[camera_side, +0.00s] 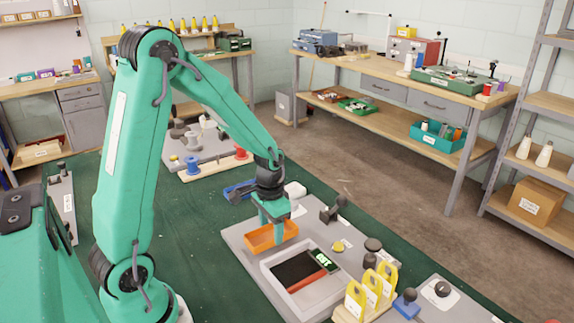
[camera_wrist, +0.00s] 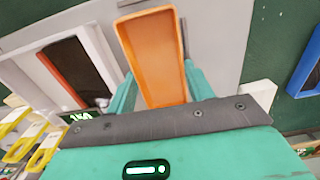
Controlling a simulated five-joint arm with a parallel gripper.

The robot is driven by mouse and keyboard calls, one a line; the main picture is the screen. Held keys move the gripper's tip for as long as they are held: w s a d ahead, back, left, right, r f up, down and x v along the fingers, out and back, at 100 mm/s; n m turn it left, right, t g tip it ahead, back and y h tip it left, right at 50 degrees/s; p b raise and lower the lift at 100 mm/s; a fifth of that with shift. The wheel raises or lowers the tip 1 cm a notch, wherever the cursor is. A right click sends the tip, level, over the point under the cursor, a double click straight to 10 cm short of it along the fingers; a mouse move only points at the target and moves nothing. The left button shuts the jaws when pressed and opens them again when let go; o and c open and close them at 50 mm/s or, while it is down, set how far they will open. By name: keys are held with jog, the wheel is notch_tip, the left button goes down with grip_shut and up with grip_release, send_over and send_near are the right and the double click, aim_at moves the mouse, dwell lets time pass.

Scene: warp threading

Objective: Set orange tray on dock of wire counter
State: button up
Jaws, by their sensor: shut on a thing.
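The orange tray (camera_side: 268,238) is a shallow open box held between the two teal fingers of my gripper (camera_side: 270,216). In the wrist view the tray (camera_wrist: 155,52) points away from me, with a finger on each side, and its inside looks empty. The wire counter (camera_side: 272,268) has a pale frame around a dark dock (camera_side: 299,271) with a reddish edge and a small lit green display (camera_side: 322,259). The tray is behind and left of the dock in the side view. In the wrist view the dock (camera_wrist: 80,66) is left of the tray. The tray's height above the grey board is hard to tell.
The grey board (camera_side: 240,236) also carries a dark clamp-like part (camera_side: 333,208) and a yellow button (camera_side: 338,246). A blue tray (camera_side: 240,189) lies behind my gripper. Green mat (camera_side: 215,280) is clear at the left.

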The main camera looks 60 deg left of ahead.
jog(key=shift+f, duration=1)
dwell(2.8)
jog(key=o, duration=1.4)
jog(key=shift+r, duration=0.1)
jog(key=shift+r, duration=3.4)
jog(key=shift+r, duration=0.1)
